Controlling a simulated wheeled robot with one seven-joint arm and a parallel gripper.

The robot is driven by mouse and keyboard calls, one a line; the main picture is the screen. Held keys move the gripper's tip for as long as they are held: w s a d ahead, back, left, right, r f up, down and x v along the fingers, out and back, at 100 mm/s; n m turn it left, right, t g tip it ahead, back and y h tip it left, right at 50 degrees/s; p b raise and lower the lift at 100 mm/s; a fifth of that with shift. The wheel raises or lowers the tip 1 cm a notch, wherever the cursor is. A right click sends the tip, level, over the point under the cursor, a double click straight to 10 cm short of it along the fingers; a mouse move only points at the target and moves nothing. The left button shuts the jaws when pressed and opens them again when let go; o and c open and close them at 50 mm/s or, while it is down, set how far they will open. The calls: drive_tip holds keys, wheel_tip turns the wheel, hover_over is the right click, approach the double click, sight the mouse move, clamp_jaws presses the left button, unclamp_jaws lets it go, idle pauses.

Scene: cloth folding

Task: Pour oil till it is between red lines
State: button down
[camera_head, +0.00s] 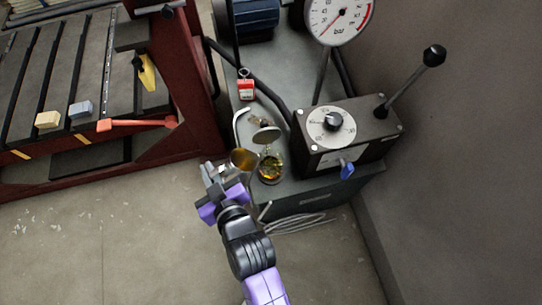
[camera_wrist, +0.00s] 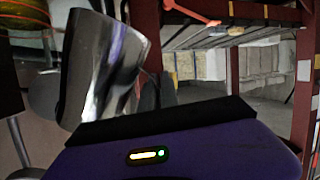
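A shiny metal cup (camera_head: 243,158) with amber oil showing in it is just right of my gripper (camera_head: 222,172). It fills the left of the wrist view (camera_wrist: 103,65), tilted and close to the gripper. My gripper appears shut on its near side or handle; the exact contact is hidden. A round glass vessel (camera_head: 270,168) with yellow oil stands right of the cup, apart from it in the head view. Its side with orange-red lines shows at the top left of the wrist view (camera_wrist: 22,14). The oil level against the lines is unclear.
A machine box (camera_head: 345,135) with dial and lever is to the right, below a gauge (camera_head: 338,18). A dark red rack (camera_head: 190,125) stands left; floor between is clear.

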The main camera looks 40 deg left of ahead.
wheel_tip(320, 180, down, 8)
drive_tip(key=s+a+n+t+b, duration=0.1)
drive_tip(key=n+t+b, duration=0.1)
drive_tip(key=b, duration=0.4)
drive_tip(key=shift+s+n+h, duration=0.35)
drive_tip(key=shift+n+h, duration=0.05)
drive_tip(key=shift+n, duration=0.3)
